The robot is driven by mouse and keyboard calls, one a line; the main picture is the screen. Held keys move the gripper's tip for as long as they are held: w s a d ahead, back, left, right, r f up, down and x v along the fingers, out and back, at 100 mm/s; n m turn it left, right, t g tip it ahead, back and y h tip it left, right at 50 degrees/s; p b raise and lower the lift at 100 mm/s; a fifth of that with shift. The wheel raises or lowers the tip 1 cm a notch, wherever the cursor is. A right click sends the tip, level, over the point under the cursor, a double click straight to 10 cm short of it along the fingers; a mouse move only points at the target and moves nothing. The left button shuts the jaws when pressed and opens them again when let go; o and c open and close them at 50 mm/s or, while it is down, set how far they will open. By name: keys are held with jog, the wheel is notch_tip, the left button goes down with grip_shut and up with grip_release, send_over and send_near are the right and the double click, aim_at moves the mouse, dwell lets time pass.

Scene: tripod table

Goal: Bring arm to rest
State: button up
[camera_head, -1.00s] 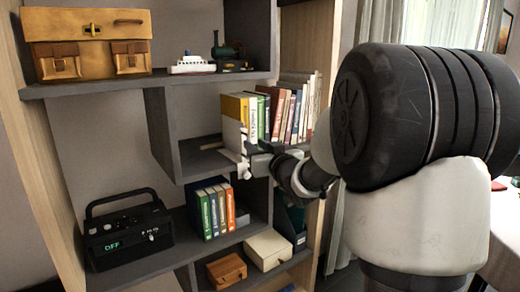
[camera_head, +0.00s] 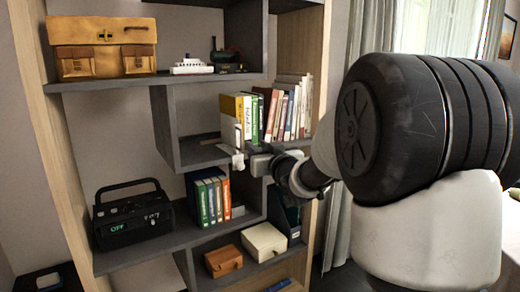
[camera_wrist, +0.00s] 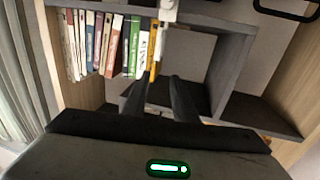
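My arm fills the right of the head view and reaches left to the bookshelf. My gripper (camera_head: 250,158) is in front of the middle shelf, beside a white piece (camera_head: 238,163) at the shelf edge; I cannot tell whether they touch. In the wrist view my gripper (camera_wrist: 160,88) shows two dark fingers apart, with no object seen held between them. The white piece (camera_wrist: 167,11) shows beyond the fingertips there. A row of books (camera_wrist: 105,42) stands to the left of the fingers in that view.
The shelf's books (camera_head: 275,115) stand close to my gripper. Lower books (camera_head: 208,200), a black radio (camera_head: 132,215), a white box (camera_head: 265,242) and a brown box (camera_head: 223,260) sit below. A tan bag (camera_head: 100,50) and a toy ship (camera_head: 193,67) are above.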

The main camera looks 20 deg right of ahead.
jog(key=shift+s, duration=0.1)
dwell(0.3)
jog(key=s+a+f+g+h, duration=0.15)
jog(key=s+f+g, duration=0.25)
jog(key=s, duration=0.9)
jog(key=s+a+f+m+g, duration=0.1)
jog(key=s+a+f+g, duration=0.2)
jog(key=s, duration=1)
jog(key=s+a+f+g+h, duration=0.1)
jog(key=s+f+g, duration=0.35)
jog(key=s, duration=0.85)
notch_tip(320, 180, up, 27)
jog(key=p, duration=2.7)
jog(key=shift+s+r+g, duration=0.15)
jog(key=shift+s+g, duration=0.15)
jog(key=shift+g, duration=0.05)
jog(key=shift+o, duration=0.4)
jog(key=shift+d, duration=0.1)
